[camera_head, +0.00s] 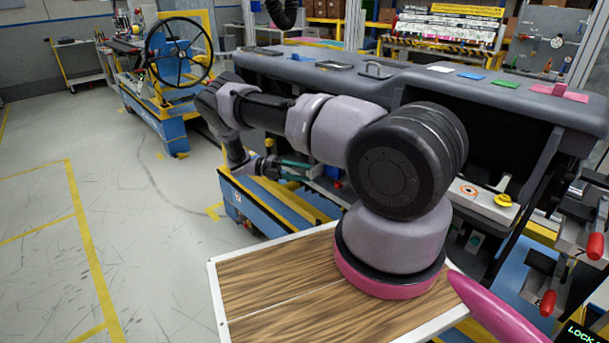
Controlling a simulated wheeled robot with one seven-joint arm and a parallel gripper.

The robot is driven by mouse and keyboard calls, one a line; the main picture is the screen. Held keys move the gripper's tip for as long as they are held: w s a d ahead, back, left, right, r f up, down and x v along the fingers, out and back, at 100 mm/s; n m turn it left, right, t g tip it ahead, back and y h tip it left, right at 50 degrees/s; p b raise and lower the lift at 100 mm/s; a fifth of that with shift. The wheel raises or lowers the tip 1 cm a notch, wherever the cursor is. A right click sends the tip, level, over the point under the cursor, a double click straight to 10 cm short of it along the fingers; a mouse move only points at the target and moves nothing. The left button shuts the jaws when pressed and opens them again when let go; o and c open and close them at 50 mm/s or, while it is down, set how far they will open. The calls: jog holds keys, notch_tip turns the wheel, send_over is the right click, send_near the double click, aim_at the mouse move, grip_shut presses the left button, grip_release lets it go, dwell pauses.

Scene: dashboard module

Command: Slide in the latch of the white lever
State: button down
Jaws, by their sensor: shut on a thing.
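My gripper (286,167) is small in the head view, left of centre, at the front left of the dark grey dashboard module (330,79). It points right, toward the dashboard's shaded underside. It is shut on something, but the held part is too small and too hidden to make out. I cannot pick out the white lever or its latch. My arm's large elbow and forearm cover much of the dashboard's front.
A grey panel with an orange ring and a yellow knob (503,200) sits right of my arm. Red-handled levers (594,246) stand at the far right. A blue stand with a black steering wheel (178,52) is at the back left. The floor at left is clear.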

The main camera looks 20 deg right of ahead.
jog(key=shift+w+f+m+g+y, duration=0.1)
jog(key=shift+w+m+g+y, duration=0.15)
jog(key=shift+m+g+y, duration=0.3)
jog(key=c, duration=0.6)
grip_release()
